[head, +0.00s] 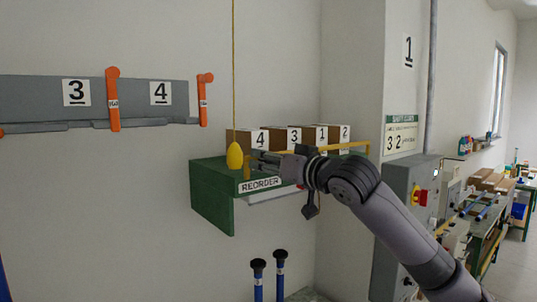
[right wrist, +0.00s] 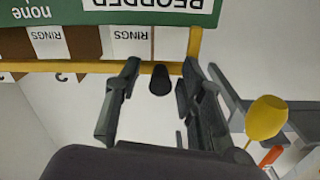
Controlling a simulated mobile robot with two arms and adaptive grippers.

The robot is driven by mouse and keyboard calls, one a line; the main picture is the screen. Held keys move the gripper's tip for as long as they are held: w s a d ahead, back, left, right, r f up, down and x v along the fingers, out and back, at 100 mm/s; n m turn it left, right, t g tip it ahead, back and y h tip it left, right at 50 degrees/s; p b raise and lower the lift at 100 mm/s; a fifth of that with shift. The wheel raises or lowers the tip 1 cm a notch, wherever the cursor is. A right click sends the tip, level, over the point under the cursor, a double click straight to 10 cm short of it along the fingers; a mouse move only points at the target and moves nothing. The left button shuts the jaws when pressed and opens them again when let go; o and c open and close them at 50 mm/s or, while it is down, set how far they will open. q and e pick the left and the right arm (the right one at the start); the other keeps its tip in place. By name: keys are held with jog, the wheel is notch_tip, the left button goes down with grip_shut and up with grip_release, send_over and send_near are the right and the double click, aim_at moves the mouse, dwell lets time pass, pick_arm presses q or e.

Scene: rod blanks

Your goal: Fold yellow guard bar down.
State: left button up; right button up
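The yellow guard bar (head: 345,147) runs level across the front of the boxes on the green REORDER shelf (head: 212,203). Its middle is hidden behind my right arm in the head view. In the right wrist view the bar (right wrist: 60,67) crosses the top, with a yellow upright (right wrist: 194,45) at its right end. My right gripper (head: 258,157) is at the left part of the bar. In the right wrist view its fingers (right wrist: 160,75) are apart, with a dark rounded piece (right wrist: 160,82) between them at the bar. Contact cannot be told. My left gripper is out of view.
A yellow bulb (head: 234,156) hangs on a cord just left of my right gripper. Numbered boxes (head: 340,134) stand on the shelf. Orange levers (head: 113,100) are on the wall at left. A grey cabinet (head: 405,190) with a red switch stands right, behind my arm.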

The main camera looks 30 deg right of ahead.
grip_shut()
dwell(0.5)
